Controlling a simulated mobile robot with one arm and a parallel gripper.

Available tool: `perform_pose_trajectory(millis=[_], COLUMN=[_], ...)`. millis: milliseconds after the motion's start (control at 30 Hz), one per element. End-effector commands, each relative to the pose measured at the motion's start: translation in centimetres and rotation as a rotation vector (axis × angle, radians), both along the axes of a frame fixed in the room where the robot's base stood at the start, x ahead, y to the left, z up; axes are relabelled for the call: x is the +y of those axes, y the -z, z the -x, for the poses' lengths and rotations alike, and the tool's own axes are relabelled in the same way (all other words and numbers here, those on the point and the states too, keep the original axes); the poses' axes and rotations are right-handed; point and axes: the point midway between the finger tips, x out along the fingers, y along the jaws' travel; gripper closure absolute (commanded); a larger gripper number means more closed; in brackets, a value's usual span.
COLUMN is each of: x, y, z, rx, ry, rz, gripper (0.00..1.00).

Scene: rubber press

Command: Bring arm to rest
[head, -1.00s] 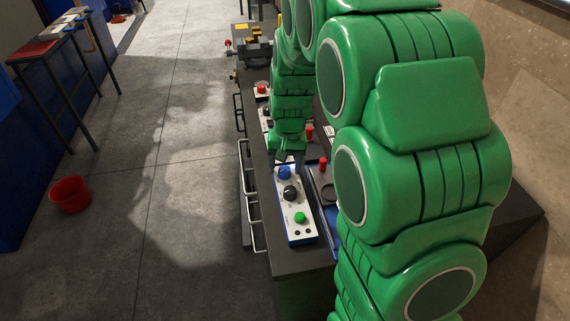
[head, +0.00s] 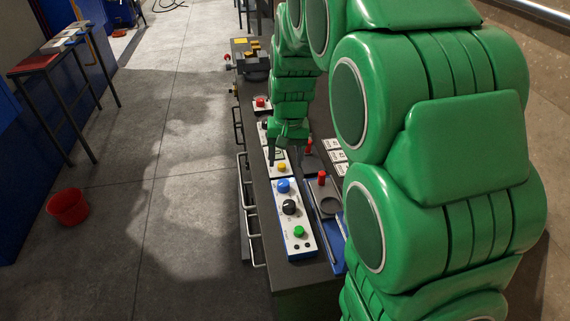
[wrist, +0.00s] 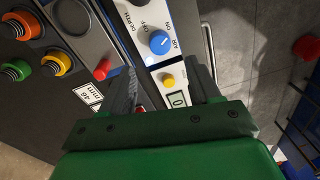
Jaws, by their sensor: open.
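My green arm fills the right of the head view. My gripper (head: 280,157) points down over the dark bench (head: 262,190), near the far end of a white control box (head: 297,243) with a blue knob (head: 284,186), a black knob and a green button. In the wrist view, my gripper's dark fingers (wrist: 168,84) are apart with nothing held between them. A yellow button (wrist: 169,80) and a small display show between and below the fingers. The blue knob shows beyond them, marked AIR, ON and OFF. The height of the fingertips above the panel is hard to tell.
Red-handled parts (head: 321,179) stand right of the control box. Coloured spring-like parts (wrist: 57,62) lie at left in the wrist view. A red emergency button (head: 260,102) and machinery sit farther along the bench. A red bucket (head: 68,207) stands on the open floor left.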

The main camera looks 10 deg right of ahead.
Motion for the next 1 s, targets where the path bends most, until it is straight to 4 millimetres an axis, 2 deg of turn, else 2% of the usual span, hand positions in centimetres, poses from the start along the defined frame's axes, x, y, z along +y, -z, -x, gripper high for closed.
perform_pose_trajectory(millis=[267,433,567,1000], x=[0.0,-0.1,-0.4,-1.2], y=[0.0,-0.7,-1.9,-4.6], z=[0.0,1.5,4.2,15.2], rx=[0.000,0.006,0.016,0.072], ry=[-0.001,-0.008,-0.022,-0.079], rz=[0.000,0.002,0.006,0.022], gripper=[0.38,0.38,0.38,0.38])
